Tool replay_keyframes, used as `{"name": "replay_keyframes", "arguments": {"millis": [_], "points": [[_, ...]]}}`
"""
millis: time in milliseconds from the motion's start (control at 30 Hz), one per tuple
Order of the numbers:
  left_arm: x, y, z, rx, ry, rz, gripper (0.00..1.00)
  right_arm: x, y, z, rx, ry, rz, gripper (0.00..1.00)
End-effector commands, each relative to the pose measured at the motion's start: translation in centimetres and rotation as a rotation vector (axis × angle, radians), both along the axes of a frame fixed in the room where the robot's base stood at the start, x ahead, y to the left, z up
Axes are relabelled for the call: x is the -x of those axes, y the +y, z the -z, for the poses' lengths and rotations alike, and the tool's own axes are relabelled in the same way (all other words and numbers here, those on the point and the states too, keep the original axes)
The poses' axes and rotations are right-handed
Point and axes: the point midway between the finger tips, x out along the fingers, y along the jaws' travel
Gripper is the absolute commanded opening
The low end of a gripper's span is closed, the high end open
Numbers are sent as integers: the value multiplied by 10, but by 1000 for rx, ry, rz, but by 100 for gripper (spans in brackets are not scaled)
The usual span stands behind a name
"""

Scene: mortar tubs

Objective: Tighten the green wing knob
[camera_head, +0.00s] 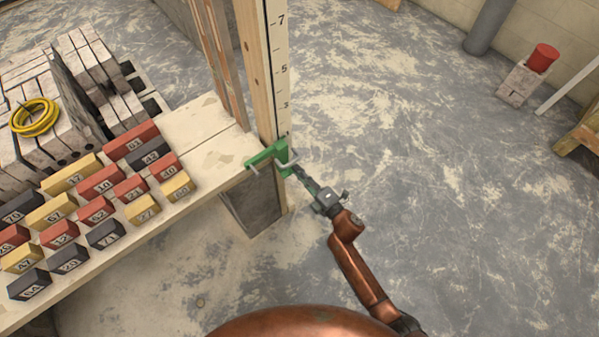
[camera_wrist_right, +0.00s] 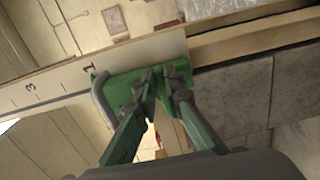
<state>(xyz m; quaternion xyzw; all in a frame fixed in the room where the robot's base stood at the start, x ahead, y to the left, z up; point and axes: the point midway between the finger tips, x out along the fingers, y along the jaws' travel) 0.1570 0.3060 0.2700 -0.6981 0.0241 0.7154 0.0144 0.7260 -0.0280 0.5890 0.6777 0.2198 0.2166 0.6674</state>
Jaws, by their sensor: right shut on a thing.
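A green clamp (camera_head: 266,156) sits at the foot of the wooden post with a numbered scale (camera_head: 268,80), at the table's right end. It also shows in the right wrist view as a green plate (camera_wrist_right: 122,88) with a grey bent bar (camera_wrist_right: 102,98) at its left. My right gripper (camera_head: 292,170) reaches the clamp from the lower right. In the wrist view its fingertips (camera_wrist_right: 165,76) are close together in front of the green plate, shut on the green wing knob. The fingers mostly hide the knob, so its angle cannot be told. My left gripper is not in view.
Numbered red, yellow and black blocks (camera_head: 100,183) stand in rows on the pale table (camera_head: 215,150). Grey bricks and a yellow coil (camera_head: 35,117) lie behind them. A red tub (camera_head: 542,58) stands on a block far right.

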Motion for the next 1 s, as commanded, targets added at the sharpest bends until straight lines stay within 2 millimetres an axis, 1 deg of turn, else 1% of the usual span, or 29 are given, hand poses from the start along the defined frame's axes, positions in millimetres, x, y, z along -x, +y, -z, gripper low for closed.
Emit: {"name": "replay_keyframes", "arguments": {"millis": [33, 67, 100, 333, 600, 733, 867, 1000], "points": [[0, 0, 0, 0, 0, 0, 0, 4, 4, 6, 0, 9, -8, 0], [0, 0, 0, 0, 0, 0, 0, 4, 4, 6, 0, 9, -8, 0], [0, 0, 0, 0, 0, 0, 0, 5, 4, 6, 0, 9, -8, 11], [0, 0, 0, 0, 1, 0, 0, 3, 4, 4, -1, 4, -7, 26], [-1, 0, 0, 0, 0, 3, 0, 2, 1, 2, 0, 2, -3, 27], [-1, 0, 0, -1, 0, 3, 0, 8, -5, 2, 2, 2, -2, 27], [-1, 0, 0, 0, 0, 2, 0, 26, -17, 3, 2, 4, -2, 27], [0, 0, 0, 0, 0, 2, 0, 51, -35, 3, 2, 5, -2, 27]]}}
